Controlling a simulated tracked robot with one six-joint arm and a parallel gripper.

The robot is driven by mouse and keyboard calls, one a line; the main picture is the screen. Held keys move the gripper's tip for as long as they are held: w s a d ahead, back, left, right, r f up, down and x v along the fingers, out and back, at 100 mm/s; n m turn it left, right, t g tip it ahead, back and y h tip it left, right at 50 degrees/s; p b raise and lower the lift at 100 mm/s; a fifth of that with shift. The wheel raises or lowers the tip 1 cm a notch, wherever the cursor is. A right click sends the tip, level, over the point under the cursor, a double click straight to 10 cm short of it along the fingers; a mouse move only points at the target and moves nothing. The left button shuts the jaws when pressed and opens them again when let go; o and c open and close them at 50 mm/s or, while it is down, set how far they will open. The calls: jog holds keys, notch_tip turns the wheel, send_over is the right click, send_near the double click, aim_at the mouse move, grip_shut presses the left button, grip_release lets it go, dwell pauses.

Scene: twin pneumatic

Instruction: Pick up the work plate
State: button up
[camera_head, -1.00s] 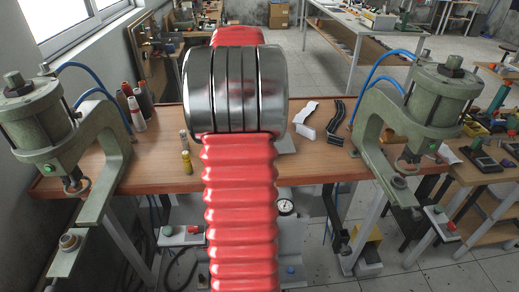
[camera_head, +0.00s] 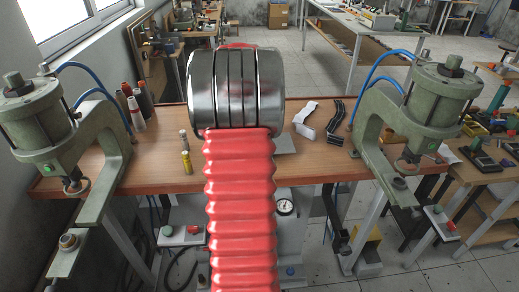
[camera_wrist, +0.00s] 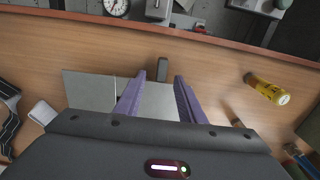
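The work plate, a flat grey sheet (camera_wrist: 90,92), lies on the wooden bench in the wrist view. In the head view only a pale corner of it (camera_head: 286,145) shows beside my arm. A small dark grey block (camera_wrist: 163,69) stands at the plate's edge in the wrist view; I cannot tell whether it is part of the plate. My gripper (camera_wrist: 161,76) has two purple fingers, spread apart over the plate, with the block showing between them and no visible contact. My gripper is hidden behind my arm in the head view.
Green presses stand at the bench's left (camera_head: 105,135) and right (camera_head: 395,120) ends. A yellow cylinder (camera_wrist: 266,89) lies to the right of the fingers in the wrist view. White (camera_head: 305,118) and black (camera_head: 335,118) pieces lie right of my arm. A gauge (camera_head: 285,206) sits below the bench.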

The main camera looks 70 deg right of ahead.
notch_tip(320, 180, down, 4)
jog(key=shift+f, duration=0.1)
jog(key=shift+c, duration=0.2)
dwell(0.4)
grip_shut()
